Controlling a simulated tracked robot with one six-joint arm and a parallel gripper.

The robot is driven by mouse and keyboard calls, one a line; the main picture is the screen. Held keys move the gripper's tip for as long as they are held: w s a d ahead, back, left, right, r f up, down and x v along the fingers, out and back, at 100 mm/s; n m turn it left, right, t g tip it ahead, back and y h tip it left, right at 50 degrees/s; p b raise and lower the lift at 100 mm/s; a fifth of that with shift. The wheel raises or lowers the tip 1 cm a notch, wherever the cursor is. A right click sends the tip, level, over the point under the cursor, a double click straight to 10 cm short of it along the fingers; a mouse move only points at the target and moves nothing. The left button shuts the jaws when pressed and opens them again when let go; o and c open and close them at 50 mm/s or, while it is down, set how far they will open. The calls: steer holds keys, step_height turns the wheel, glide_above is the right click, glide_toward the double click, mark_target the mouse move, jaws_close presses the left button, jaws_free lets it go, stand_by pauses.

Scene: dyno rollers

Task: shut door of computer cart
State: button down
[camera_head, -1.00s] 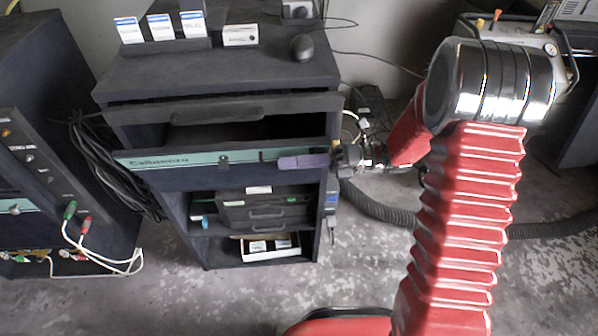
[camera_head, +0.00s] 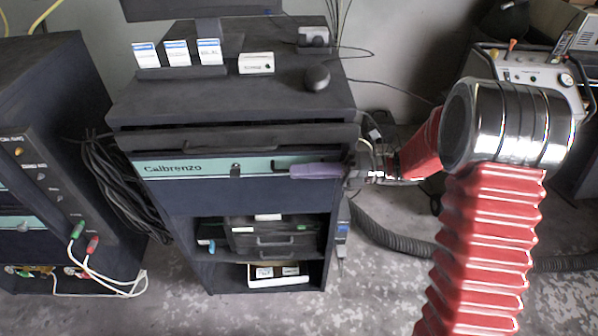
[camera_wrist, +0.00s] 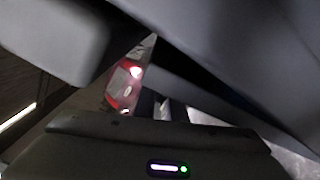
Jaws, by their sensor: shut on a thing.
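The computer cart (camera_head: 230,97) is dark and stands in the middle of the head view. Its door (camera_head: 200,190) is a dark blue panel with a teal stripe lettered "Calbrenzo". The door's top edge lies just under the drawer front, with little or no gap showing. A dark handle (camera_head: 284,162) sits on the right part of the stripe. My gripper (camera_head: 316,171), with purple fingers, is shut on this handle from the right; the fingers hide part of it. The wrist view shows close dark surfaces, and I cannot tell the grip there.
Open shelves below the door hold dark cases and a white box (camera_head: 278,281). Small boxes and a round dark object (camera_head: 317,77) stand on the cart top. Another dark cabinet (camera_head: 50,130) with cables is at left. A black hose (camera_head: 390,232) lies on the floor at right.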

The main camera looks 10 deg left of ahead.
steer(key=c, duration=1.9)
jaws_free()
steer(key=shift+d, duration=0.1)
steer(key=w+d, duration=0.2)
steer(key=d, duration=1.1)
steer(key=shift+w+d, duration=0.2)
steer(key=shift+d, duration=0.05)
